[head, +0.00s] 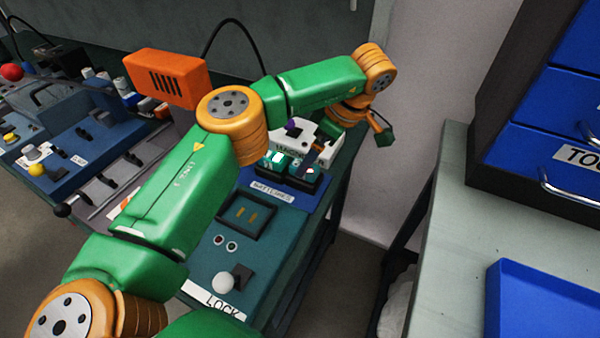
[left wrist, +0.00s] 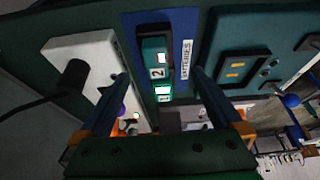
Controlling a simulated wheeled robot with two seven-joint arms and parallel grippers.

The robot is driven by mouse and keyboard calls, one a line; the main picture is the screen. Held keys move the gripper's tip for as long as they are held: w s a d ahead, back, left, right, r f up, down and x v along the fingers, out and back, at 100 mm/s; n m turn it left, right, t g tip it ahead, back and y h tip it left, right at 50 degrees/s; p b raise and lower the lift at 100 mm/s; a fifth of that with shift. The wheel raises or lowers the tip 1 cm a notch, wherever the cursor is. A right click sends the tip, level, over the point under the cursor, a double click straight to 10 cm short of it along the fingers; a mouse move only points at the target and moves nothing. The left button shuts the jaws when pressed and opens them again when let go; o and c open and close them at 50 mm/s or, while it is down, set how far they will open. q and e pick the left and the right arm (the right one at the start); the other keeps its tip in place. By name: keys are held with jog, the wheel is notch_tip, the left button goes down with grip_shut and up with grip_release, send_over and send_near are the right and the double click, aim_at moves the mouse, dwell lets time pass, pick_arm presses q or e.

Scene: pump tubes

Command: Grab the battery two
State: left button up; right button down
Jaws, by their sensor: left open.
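In the left wrist view, battery two (left wrist: 154,58) is a dark green block with a "2" label and a lit display. It sits in a dark holder on a blue plate labelled "BATTERIES" (left wrist: 186,58). Battery one (left wrist: 163,91), with a brightly lit display, is beside it. My left gripper (left wrist: 161,75) is open, its dark fingers on either side of the battery column and apart from it. Nothing is visibly held. My right gripper is not in view.
A white device (head: 330,130) with a dark knob stands close behind the batteries. A dark panel (head: 247,214) and a white-knobbed lever (head: 222,283) labelled "LOCK" are in front. Blue drawers (head: 555,130) stand at the right, across a gap from the bench.

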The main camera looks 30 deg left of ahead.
aim_at(312, 179)
pick_arm(q)
jog(key=p+x, duration=0.1)
jog(key=x, duration=0.5)
jog(key=shift+w+f, duration=0.2)
jog(key=shift+f, duration=0.05)
grip_shut()
